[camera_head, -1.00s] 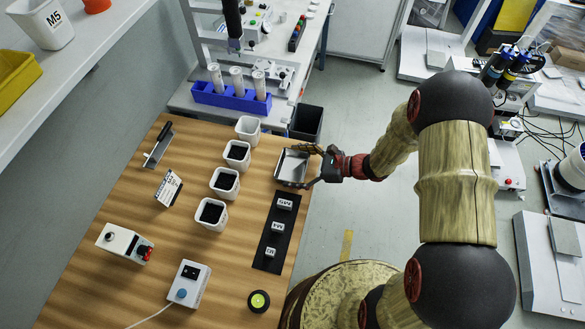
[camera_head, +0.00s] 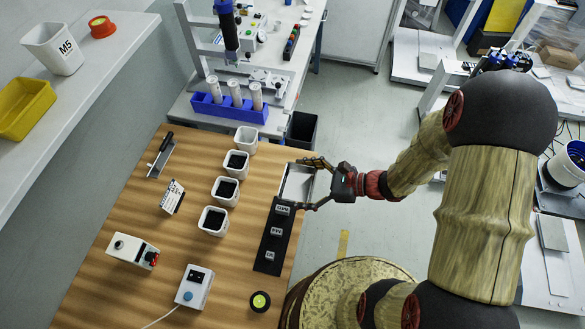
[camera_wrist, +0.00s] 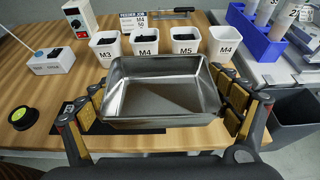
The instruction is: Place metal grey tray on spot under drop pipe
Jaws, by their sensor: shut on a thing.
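The metal grey tray (camera_head: 297,184) is at the right edge of the wooden table in the head view. My gripper (camera_head: 316,186) is shut on it from the right side. In the wrist view the tray (camera_wrist: 162,92) is empty and roughly level, with my gripper's fingers (camera_wrist: 160,112) on its left and right sides. Whether the tray touches the table cannot be told. A dark vertical tool with a pipe-like body (camera_head: 228,32) hangs over the back bench; I cannot tell whether it is the drop pipe.
White bins (camera_head: 212,220) stand in a row left of the tray. A black strip with labelled blocks (camera_head: 272,240) lies in front of it. A blue rack with white tubes (camera_head: 230,108) stands on the back bench. A black bin (camera_head: 302,130) stands on the floor.

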